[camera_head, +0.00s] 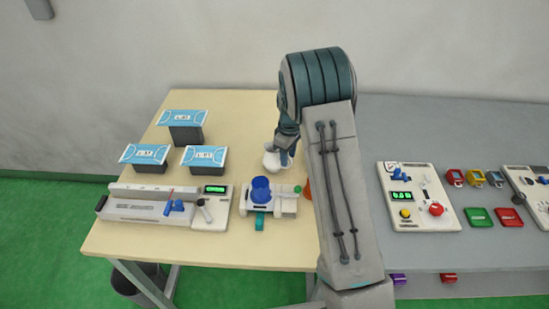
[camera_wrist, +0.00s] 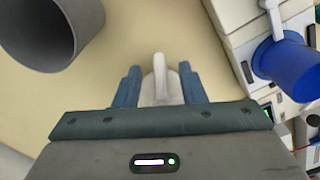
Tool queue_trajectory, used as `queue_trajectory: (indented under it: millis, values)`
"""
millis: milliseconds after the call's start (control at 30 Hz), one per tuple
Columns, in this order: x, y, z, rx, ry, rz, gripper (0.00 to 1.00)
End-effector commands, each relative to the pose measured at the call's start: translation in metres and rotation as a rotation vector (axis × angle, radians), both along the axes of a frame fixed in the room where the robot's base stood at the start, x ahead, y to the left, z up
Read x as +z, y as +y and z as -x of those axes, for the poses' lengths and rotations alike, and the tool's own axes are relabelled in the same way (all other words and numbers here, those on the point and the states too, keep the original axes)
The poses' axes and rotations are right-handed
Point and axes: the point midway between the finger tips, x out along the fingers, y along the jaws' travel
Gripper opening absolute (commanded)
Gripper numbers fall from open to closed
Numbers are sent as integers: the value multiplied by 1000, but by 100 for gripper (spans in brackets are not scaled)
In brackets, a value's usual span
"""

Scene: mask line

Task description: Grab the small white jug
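The small white jug (camera_head: 272,158) stands on the beige table, right of the blue-topped boxes. My gripper (camera_head: 287,150) reaches down at its right side, and the fingers overlap the jug in the head view. In the wrist view, my gripper's two blue fingers (camera_wrist: 158,88) are spread apart. A pale part with a narrow upright ridge, seemingly the jug's handle side (camera_wrist: 161,82), lies between them. Contact with the fingers cannot be made out. The rest of the jug is hidden in the wrist view.
A blue cup (camera_head: 260,189) sits on a white device in front of the jug. A grey open cylinder (camera_wrist: 52,32) stands close by in the wrist view. An orange item (camera_head: 307,188) is partly behind my arm. Blue-topped boxes (camera_head: 204,157) stand left.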

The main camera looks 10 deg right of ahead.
Motion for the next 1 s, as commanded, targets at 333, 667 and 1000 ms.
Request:
queue_trajectory:
  millis: [333, 667, 1000]
  values:
    - [-29, 0, 1, 0, -1, -1, 37]
    - [-29, 0, 1, 0, -1, -1, 0]
    - [-28, 0, 0, 0, -2, -1, 0]
